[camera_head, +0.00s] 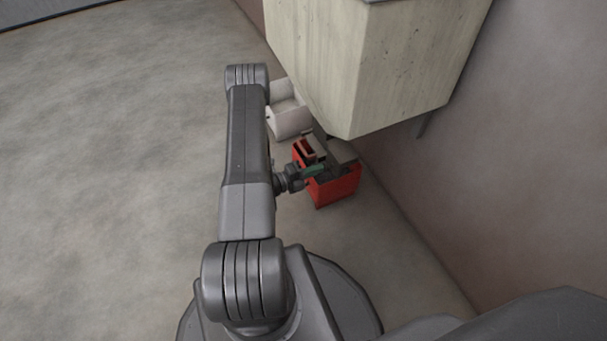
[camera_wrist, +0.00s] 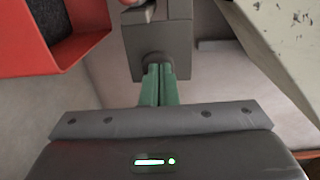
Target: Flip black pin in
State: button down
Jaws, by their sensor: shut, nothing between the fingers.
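In the wrist view my gripper (camera_wrist: 158,70) has its two green fingers together with nothing between them. The fingertips point at a grey block (camera_wrist: 178,40) and reach a dark round pin-like part (camera_wrist: 157,58) on its lower face. I cannot tell whether they touch it or stop just short. This part may be the black pin; the fingers partly cover it. In the head view my gripper (camera_head: 313,169) is small, at the left upper side of the red machine box (camera_head: 337,190), and the pin cannot be made out.
A red open-topped bin (camera_wrist: 65,63) with dark contents is close at upper left in the wrist view. A large pale hopper (camera_head: 390,75) hangs above the red box, near the wall. A white bin (camera_head: 289,122) stands behind. The floor at left is clear.

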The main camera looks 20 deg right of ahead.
jog(key=s+a+p, duration=0.1)
jog(key=a+p, duration=0.1)
jog(key=a, duration=1.2)
jog(key=shift+r, duration=0.3)
jog(key=d+b, duration=0.1)
jog(key=d, duration=0.8)
jog(key=shift+w+d+f, duration=0.3)
jog(key=shift+w, duration=0.05)
